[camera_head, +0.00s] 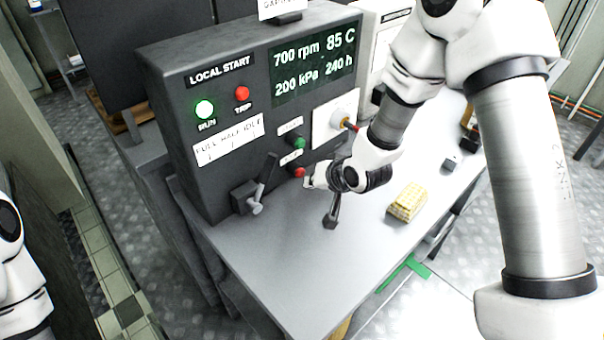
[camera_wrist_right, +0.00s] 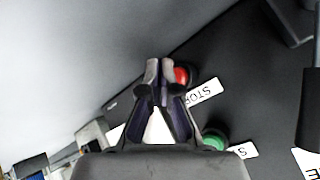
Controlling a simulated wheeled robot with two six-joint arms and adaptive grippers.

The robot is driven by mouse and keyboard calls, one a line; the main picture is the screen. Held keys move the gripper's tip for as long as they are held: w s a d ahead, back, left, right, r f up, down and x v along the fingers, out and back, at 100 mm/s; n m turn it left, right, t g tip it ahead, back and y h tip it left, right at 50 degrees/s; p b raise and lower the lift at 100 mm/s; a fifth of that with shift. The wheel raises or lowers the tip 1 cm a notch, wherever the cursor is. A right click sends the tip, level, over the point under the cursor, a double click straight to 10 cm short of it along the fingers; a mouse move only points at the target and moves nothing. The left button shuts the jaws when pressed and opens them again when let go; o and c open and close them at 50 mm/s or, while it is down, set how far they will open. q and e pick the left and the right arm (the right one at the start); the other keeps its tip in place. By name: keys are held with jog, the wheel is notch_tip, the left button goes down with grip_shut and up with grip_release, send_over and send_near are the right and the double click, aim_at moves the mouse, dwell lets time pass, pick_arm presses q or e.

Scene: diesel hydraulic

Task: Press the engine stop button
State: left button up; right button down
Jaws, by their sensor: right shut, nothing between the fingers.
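The red stop button (camera_head: 299,172) sits low on the dark panel, below the green button (camera_head: 299,143). In the right wrist view the red button (camera_wrist_right: 181,76) shows beside a white label reading STOP (camera_wrist_right: 202,92), with the green button (camera_wrist_right: 214,140) nearer. My right gripper (camera_head: 308,183) is shut and empty, its tips close to the red button. In the right wrist view its fingertips (camera_wrist_right: 159,68) lie just left of the button and partly overlap its edge. I cannot tell whether they touch it. My left gripper is out of view; only part of that arm shows at the left edge.
The panel carries a lit green run lamp (camera_head: 204,109), a red trip lamp (camera_head: 242,93), a display (camera_head: 313,66) and a lever (camera_head: 262,182) left of the stop button. A yellow block (camera_head: 407,202) lies on the grey table (camera_head: 290,270). The table's front is clear.

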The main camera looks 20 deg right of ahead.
dwell(0.8)
jog(key=shift+w+a, duration=0.15)
jog(key=shift+w, duration=0.25)
jog(key=shift+w+a+p, duration=0.15)
jog(key=shift+w+p, duration=0.15)
jog(key=shift+w, duration=0.2)
dwell(0.6)
jog(key=shift+s, duration=0.1)
jog(key=shift+s+d, duration=0.3)
jog(key=shift+s, duration=0.5)
jog(key=shift+s, duration=0.1)
jog(key=shift+s+d+p, duration=0.1)
jog(key=shift+s+d, duration=0.2)
jog(key=shift+s, duration=0.45)
jog(key=shift+s+d+p, duration=0.1)
jog(key=shift+s+d, duration=0.15)
jog(key=shift+s, duration=0.55)
jog(key=shift+s+d+p, duration=0.1)
jog(key=shift+s+d, duration=0.2)
jog(key=shift+s, duration=0.45)
